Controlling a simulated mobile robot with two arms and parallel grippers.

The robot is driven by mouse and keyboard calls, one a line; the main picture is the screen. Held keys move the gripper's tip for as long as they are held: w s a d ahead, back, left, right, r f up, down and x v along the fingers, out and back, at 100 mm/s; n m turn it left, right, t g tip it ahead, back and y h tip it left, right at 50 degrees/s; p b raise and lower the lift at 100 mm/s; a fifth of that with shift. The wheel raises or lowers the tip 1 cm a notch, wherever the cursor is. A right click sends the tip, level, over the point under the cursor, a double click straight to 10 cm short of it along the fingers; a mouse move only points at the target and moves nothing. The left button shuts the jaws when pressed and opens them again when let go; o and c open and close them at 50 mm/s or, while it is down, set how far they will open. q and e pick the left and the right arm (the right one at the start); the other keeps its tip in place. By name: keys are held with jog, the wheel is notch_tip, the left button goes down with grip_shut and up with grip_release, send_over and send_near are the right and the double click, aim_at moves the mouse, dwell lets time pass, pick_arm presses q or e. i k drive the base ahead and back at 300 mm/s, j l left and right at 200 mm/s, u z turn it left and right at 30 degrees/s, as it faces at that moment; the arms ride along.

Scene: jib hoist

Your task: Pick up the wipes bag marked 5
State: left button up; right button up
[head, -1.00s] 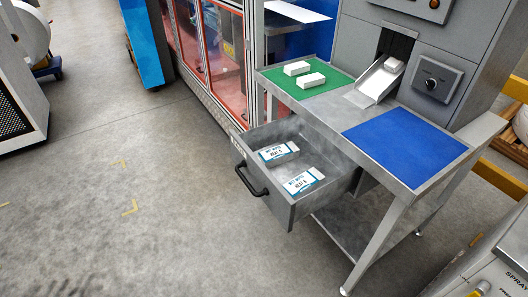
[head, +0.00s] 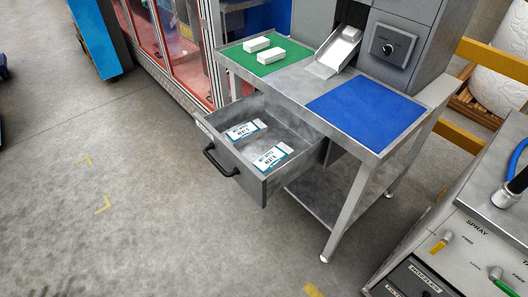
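Two white wipes bags with blue edges and dark print lie flat in the open grey drawer (head: 238,178). One bag (head: 245,130) lies toward the back left of the drawer. The other bag (head: 271,158) lies nearer the front right. The numbers on them are too small to read for certain, so I cannot tell which is marked 5. Neither of my grippers is in view.
The drawer has a black handle (head: 216,163) and juts out from a metal bench. On the bench are a green mat (head: 240,60) with two white blocks, a chute (head: 332,62), and a blue mat (head: 366,106). A spray machine (head: 470,225) stands at right.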

aim_at(242, 136)
jog(key=i+j+z, duration=0.3)
jog(key=i+j, duration=0.15)
jog(key=j, duration=0.2)
jog(key=i+j+z, duration=0.15)
jog(key=j, duration=0.2)
jog(key=i+j+z, duration=0.15)
jog(key=i+j, duration=0.1)
jog(key=j, duration=0.1)
